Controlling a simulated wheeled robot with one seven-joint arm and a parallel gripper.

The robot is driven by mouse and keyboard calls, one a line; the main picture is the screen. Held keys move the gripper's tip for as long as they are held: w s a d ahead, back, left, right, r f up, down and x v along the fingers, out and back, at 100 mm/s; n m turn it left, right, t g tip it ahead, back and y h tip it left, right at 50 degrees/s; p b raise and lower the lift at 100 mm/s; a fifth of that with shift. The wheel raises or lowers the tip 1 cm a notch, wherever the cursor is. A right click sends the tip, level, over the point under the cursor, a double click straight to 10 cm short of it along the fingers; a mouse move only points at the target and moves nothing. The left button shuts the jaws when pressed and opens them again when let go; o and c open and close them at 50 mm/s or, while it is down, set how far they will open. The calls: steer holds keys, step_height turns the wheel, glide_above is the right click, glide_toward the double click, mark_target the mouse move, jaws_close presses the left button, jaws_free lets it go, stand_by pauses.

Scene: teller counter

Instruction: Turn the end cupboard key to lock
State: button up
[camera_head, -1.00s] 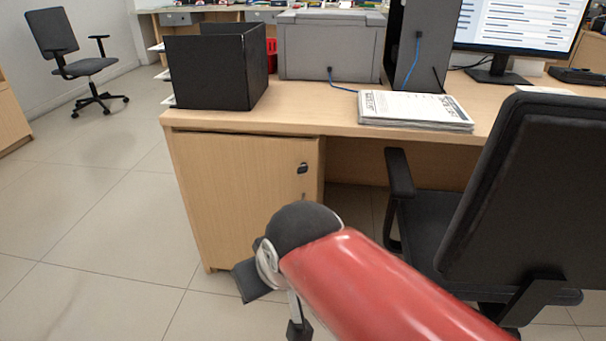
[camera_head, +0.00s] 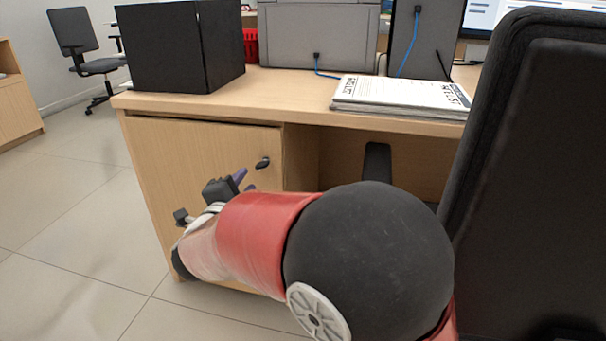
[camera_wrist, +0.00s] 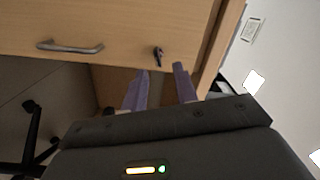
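The end cupboard door (camera_head: 190,165) is shut, at the left end of the desk. A small dark key (camera_head: 263,163) stands in its lock near the door's upper right corner. It also shows in the wrist view (camera_wrist: 157,56). A silver bar handle (camera_wrist: 70,47) on the door lies left of the key in the wrist view. My gripper (camera_head: 244,182) is in front of the door, just below and left of the key in the head view. Its purple fingers are apart and empty. In the wrist view the key shows in the gap just beyond the fingertips (camera_wrist: 160,76); contact cannot be told.
A black office chair (camera_head: 530,150) stands close on the right. The desk top (camera_head: 290,85) overhangs the cupboard and carries a black box (camera_head: 165,45), a grey printer (camera_head: 320,35) and a paper stack (camera_head: 400,95). Open floor (camera_head: 65,240) lies to the left.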

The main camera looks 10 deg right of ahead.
mark_target(260, 168)
steer(key=shift+m+h, duration=0.3)
steer(key=x, duration=0.8)
steer(key=shift+s+d+f, duration=0.15)
steer(key=shift+d+f, duration=0.1)
steer(key=shift+d, duration=0.1)
steer(key=shift+c, duration=0.3)
jaws_close()
